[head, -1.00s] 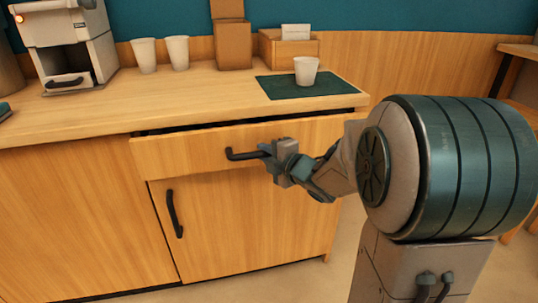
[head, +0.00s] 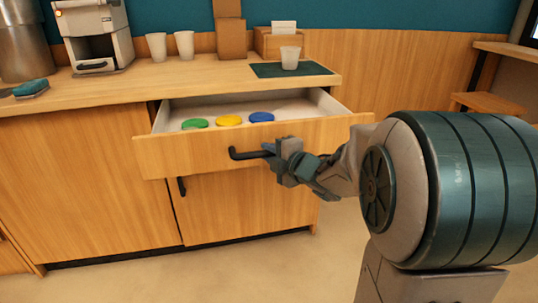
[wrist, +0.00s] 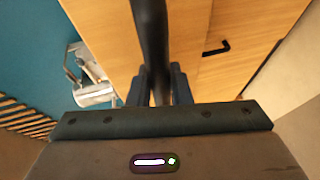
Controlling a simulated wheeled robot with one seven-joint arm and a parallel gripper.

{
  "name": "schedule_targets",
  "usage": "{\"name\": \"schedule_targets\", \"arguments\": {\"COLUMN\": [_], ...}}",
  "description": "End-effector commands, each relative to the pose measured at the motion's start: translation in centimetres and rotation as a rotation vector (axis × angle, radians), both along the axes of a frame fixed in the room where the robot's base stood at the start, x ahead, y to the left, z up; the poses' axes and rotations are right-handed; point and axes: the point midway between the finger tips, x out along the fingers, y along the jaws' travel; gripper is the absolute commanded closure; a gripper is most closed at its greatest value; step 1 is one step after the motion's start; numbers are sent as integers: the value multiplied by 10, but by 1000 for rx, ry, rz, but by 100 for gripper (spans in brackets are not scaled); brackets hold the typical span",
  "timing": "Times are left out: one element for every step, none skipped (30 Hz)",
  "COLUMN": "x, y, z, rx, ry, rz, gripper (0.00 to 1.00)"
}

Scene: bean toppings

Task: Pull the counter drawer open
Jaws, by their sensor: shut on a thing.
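The counter drawer (head: 200,157) stands well out from the wooden counter in the head view, its pale inside showing. A green disc (head: 195,123), a yellow disc (head: 229,120) and a blue disc (head: 261,117) lie inside it. The drawer's black bar handle (head: 244,154) is on its front. My gripper (head: 270,152) is shut on the right part of this handle. In the wrist view the dark handle (wrist: 151,40) runs between the two fingers of my gripper (wrist: 160,85).
The countertop (head: 200,79) holds a coffee machine (head: 95,35), two white cups at the back, and a cup (head: 290,58) on a dark green mat (head: 262,70). A cabinet door handle (head: 182,187) is partly hidden below the drawer. Floor is free in front.

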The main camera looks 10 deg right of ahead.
Motion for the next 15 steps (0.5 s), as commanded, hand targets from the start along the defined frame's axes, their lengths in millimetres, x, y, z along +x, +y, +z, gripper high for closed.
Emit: {"name": "schedule_targets", "arguments": {"x": [0, 0, 0, 0, 0, 0, 0, 0, 0, 0, 0, 0, 0, 0, 0], "y": [2, 2, 1, 1, 1, 1, 1, 1, 1, 1, 1, 1, 1, 1, 1], "z": [0, 0, 0, 0, 0, 0, 0, 0, 0, 0, 0, 0, 0, 0, 0], "rx": [0, 0, 0, 0, 0, -1, -1, -1, -1, -1, -1, -1, -1, -1, -1], "ry": [-1, -1, -1, -1, -1, -2, -2, -2, -2, -2, -2, -2, -2, -2, -2], "rz": [5, 5, 4, 4, 4, 4, 4, 3, 3, 3, 3, 3, 3, 3, 3], "gripper": [100, 100, 100, 100, 100, 100, 100, 100, 100, 100, 100, 100, 100, 100, 79]}}
